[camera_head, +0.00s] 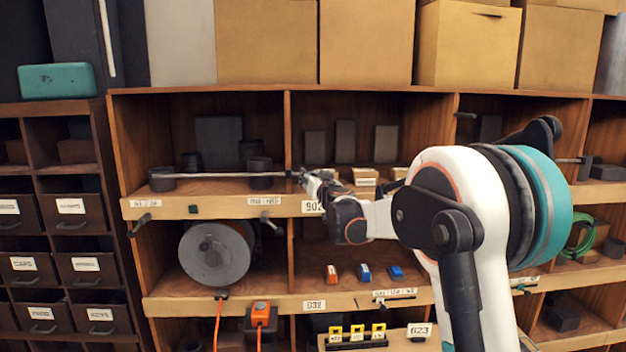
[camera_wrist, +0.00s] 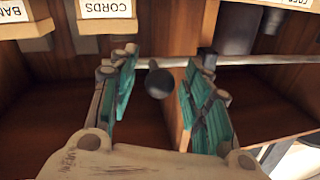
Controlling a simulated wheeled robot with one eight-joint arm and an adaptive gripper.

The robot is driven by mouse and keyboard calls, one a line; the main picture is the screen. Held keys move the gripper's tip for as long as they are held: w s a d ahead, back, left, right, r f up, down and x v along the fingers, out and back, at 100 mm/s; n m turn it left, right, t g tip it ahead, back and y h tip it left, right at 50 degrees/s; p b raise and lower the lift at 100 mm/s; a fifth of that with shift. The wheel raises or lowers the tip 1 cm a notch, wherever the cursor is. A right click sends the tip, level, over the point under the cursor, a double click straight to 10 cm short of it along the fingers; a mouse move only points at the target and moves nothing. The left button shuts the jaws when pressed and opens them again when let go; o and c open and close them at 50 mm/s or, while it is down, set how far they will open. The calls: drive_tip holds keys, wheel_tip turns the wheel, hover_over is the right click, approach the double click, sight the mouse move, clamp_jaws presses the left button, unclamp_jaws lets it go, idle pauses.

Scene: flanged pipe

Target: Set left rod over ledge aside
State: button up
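A long thin grey rod (camera_head: 225,175) lies roughly level along the front of the upper shelf, just above its ledge (camera_head: 220,207). In the wrist view the rod (camera_wrist: 265,60) runs sideways beyond my fingers. My gripper (camera_head: 312,178) is at the right end of the visible stretch of rod, in front of the upright divider. In the wrist view my gripper (camera_wrist: 162,65) is open, its teal pads apart. A dark round end or knob (camera_wrist: 160,83) shows between the pads; I cannot tell whether it belongs to the rod. My arm hides what lies behind it to the right.
Dark cylinders (camera_head: 259,166) and blocks stand in the upper bays. Below are a grey reel (camera_head: 214,253), small red and blue blocks (camera_head: 364,271) and an orange-corded device (camera_head: 260,313). Labelled drawers (camera_head: 72,207) stand at left, cardboard boxes (camera_head: 366,42) on top.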

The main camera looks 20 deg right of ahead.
drive_tip(key=s, duration=1.2)
drive_tip(key=shift+a, duration=0.25)
drive_tip(key=s+a+f+n+g+y+b, duration=0.25)
drive_tip(key=s+a+f+b, duration=0.45)
drive_tip(key=s, duration=0.4)
drive_tip(key=s+a+f+n+g+y+b, duration=0.25)
drive_tip(key=s+a+f+b, duration=0.25)
drive_tip(key=s+a+f, duration=0.55)
drive_tip(key=s+d+f+m+g+h+b, duration=0.1)
drive_tip(key=s+d+f+g+h+b, duration=0.1)
drive_tip(key=s+f, duration=0.8)
drive_tip(key=s+d+f+m+g+h+b, duration=0.1)
drive_tip(key=s+d+f+g+b, duration=0.3)
drive_tip(key=s+f, duration=0.6)
drive_tip(key=shift+s+d+f+h+b, duration=0.15)
drive_tip(key=shift+s+d+h+b, duration=0.6)
drive_tip(key=shift+s, duration=0.5)
